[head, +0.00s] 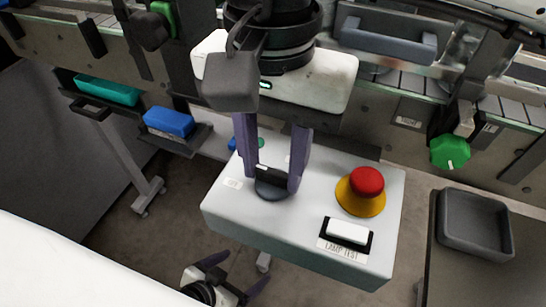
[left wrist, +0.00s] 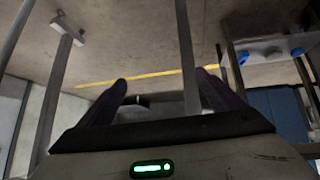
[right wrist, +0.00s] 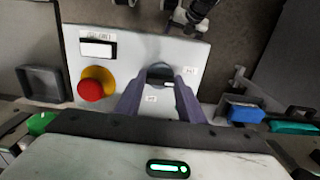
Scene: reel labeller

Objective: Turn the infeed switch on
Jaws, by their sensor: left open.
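The infeed switch is a black rotary knob (head: 272,188) on the top of a pale control box (head: 222,205); it also shows in the right wrist view (right wrist: 160,72). An OFF label (head: 232,183) sits to its left, and the knob's bar lies crosswise between my fingers. My right gripper (head: 273,182) reaches down over the box, with one finger at each side of the bar, partly closed on it. The fingers hide part of the knob and labels. My left gripper (head: 232,286) is open and empty, low beside the box.
On the box are a red emergency button (head: 367,182) on a yellow base and a white LAMP TEST button (head: 348,232). A grey tray (head: 475,222) stands at right, below a green knob (head: 450,152). The conveyor runs behind.

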